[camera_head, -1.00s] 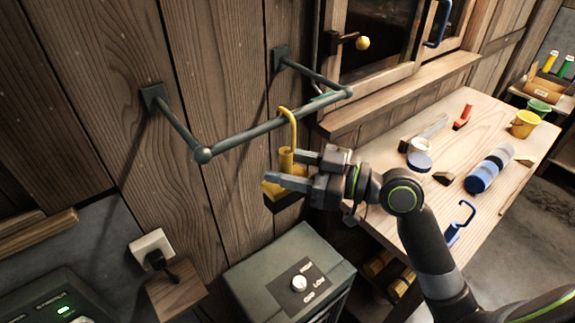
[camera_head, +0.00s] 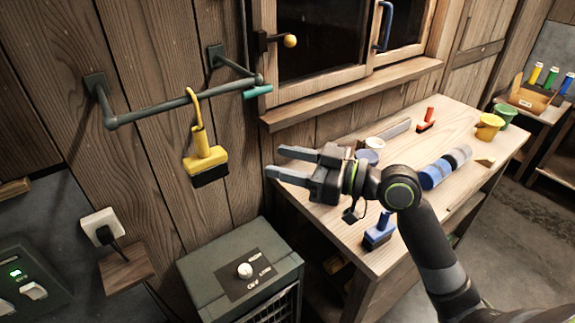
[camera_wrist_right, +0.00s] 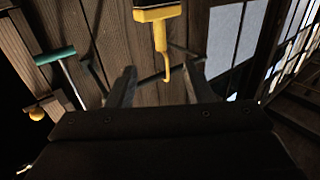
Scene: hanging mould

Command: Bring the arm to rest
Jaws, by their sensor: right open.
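My right gripper (camera_head: 282,166) is open and empty, in front of the wall at the workbench's left end. A yellow brush (camera_head: 205,156) with dark bristles hangs by its hook from the dark green wall rail (camera_head: 160,107). It is to the left of my right gripper and apart from it. The right wrist view shows the yellow brush (camera_wrist_right: 158,16) at the top, its hook reaching down between the two fingers (camera_wrist_right: 160,88). My left gripper is not in view.
A wooden workbench (camera_head: 460,122) holds a blue brush (camera_head: 379,231), a red-handled tool (camera_head: 427,119), a blue cylinder (camera_head: 436,174) and yellow (camera_head: 489,126) and green (camera_head: 505,116) buckets. A grey-green heater box (camera_head: 235,272) stands below the rail. A window (camera_head: 330,45) is behind.

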